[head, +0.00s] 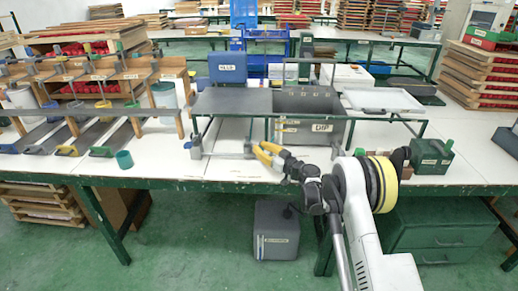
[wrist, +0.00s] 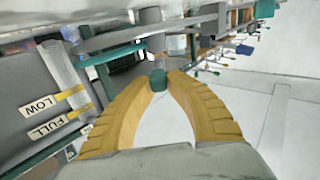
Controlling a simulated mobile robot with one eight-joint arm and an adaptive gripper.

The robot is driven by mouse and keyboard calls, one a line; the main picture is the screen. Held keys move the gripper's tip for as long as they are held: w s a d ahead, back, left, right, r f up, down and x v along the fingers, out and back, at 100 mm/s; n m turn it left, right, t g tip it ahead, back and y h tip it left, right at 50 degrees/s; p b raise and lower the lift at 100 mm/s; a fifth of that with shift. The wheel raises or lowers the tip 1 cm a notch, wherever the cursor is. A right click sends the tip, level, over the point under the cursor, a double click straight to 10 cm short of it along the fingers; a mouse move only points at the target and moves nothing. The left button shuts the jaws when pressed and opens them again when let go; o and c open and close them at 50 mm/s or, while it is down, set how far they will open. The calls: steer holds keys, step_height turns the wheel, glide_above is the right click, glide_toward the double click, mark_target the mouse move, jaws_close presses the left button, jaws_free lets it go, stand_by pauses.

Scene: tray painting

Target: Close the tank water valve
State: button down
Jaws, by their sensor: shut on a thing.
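The grey dip tank (head: 318,104) with a DIP label stands in a green frame on the table. My gripper (head: 258,152) is at the tank's front left, low near the tabletop. In the wrist view my gripper (wrist: 160,80) has its yellow fingers closed at the tips on a small green valve handle (wrist: 158,82), with a grey pipe behind it. The fingers partly hide the handle, and its exact turn cannot be told. The LOW label (wrist: 40,107) and FULL label (wrist: 47,127) show beside a level tube (wrist: 66,72) on the tank.
A flat grey board (head: 232,102) lies left of the tank and a white tray (head: 382,100) right of it. A green box (head: 432,157) stands right. The white tabletop (head: 220,172) in front is mostly clear.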

stand_by(0.3)
steer(key=c, duration=1.3)
jaws_free()
steer(key=shift+a, duration=0.1)
steer(key=shift+c, duration=0.2)
steer(key=v, duration=1.2)
